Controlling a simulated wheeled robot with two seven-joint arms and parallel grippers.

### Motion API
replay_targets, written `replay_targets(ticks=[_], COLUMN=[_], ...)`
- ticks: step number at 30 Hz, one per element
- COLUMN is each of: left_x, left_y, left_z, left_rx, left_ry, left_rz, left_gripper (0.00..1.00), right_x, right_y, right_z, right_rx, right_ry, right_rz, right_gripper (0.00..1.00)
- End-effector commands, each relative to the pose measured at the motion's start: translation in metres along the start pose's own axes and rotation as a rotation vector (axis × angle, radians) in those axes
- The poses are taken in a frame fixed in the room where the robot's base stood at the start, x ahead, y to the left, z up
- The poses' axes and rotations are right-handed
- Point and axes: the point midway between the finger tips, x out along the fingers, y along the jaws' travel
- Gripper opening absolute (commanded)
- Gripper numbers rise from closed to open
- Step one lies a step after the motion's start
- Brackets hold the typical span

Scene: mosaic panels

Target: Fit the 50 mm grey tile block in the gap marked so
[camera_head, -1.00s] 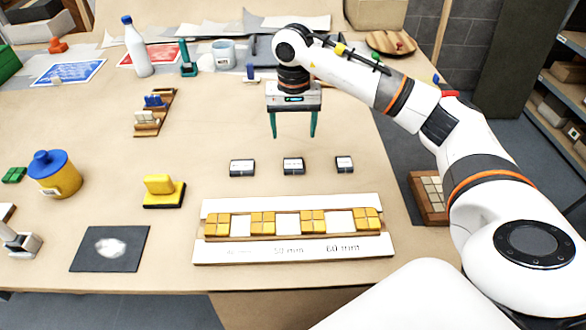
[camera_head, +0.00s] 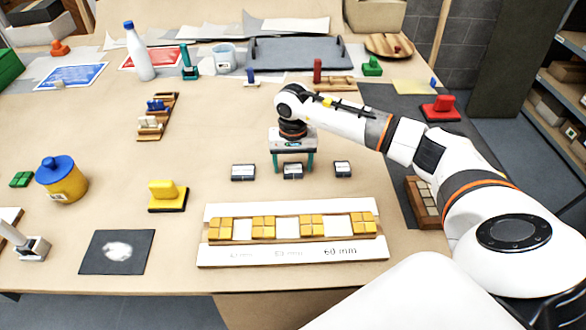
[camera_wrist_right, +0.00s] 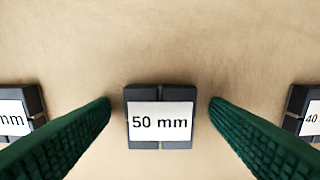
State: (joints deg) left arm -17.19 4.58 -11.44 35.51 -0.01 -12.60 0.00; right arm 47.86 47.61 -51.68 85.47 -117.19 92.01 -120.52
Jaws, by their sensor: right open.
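The 50 mm grey tile block (camera_head: 293,172) is the middle of three dark grey blocks in a row on the table. Its white label reads 50 mm in the right wrist view (camera_wrist_right: 160,122). My right gripper (camera_head: 293,167) is open above it, pointing down. In the wrist view its green fingers stand either side of the block, with space between each finger and the block. The mosaic panel (camera_head: 220,254) lies in front, with yellow tiles and three white gaps. The middle gap (camera_head: 287,229) is above a blurred label that seems to read 50 mm. My left gripper is not in view.
A grey block (camera_head: 243,173) lies left of the 50 mm one and another (camera_head: 342,169) lies right, both close to the open fingers. A yellow-handled block (camera_head: 167,196) and a dark mat (camera_head: 95,262) are at left. Bare table separates the blocks and panel.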

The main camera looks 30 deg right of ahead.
Motion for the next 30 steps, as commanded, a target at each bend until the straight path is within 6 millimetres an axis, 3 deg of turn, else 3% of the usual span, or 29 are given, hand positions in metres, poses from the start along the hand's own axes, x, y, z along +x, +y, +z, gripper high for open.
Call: replay_targets(ticks=[2,10,20,30], left_x=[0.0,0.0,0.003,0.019], left_y=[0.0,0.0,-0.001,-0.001], left_z=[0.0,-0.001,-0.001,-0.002], left_rx=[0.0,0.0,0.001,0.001], left_ry=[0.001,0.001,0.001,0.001], left_rz=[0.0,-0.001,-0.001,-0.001], left_gripper=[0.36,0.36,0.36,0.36], right_x=[0.0,-0.001,-0.009,-0.073], right_y=[0.0,0.0,0.0,0.0], right_z=[0.0,0.0,0.001,0.001], right_rx=[0.0,0.0,0.0,0.0], right_ry=[0.0,0.0,-0.003,-0.005], right_rz=[0.0,0.0,0.002,0.003], right_gripper=[0.66,0.22,0.21,0.21])
